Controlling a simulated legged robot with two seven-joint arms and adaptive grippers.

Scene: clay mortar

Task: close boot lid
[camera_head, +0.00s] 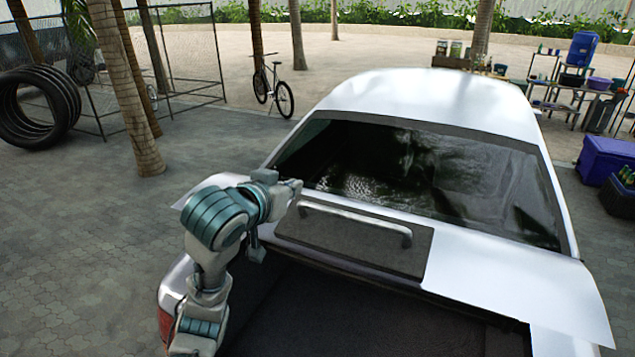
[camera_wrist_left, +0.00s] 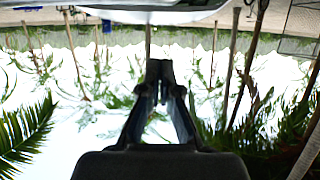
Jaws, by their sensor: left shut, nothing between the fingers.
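A white car fills the right half of the head view, its open boot (camera_head: 375,318) dark inside and facing me. The boot lid (camera_head: 510,282) is raised, with white panels on both sides and a dark middle panel (camera_head: 345,241). A silver bar handle (camera_head: 355,219) runs across that panel. My left gripper (camera_head: 292,190) is just beyond the handle's left end, over the lid's left part. Its fingers are shut and empty in the left wrist view (camera_wrist_left: 162,72). Contact with the lid cannot be told. My right gripper is not in view.
A rear window (camera_head: 420,170) lies behind the lid. A palm trunk (camera_head: 128,90) and stacked tyres (camera_head: 38,108) stand at the left, a bicycle (camera_head: 273,88) at the back. Blue crates (camera_head: 606,160) stand at the right. The paving left of the car is clear.

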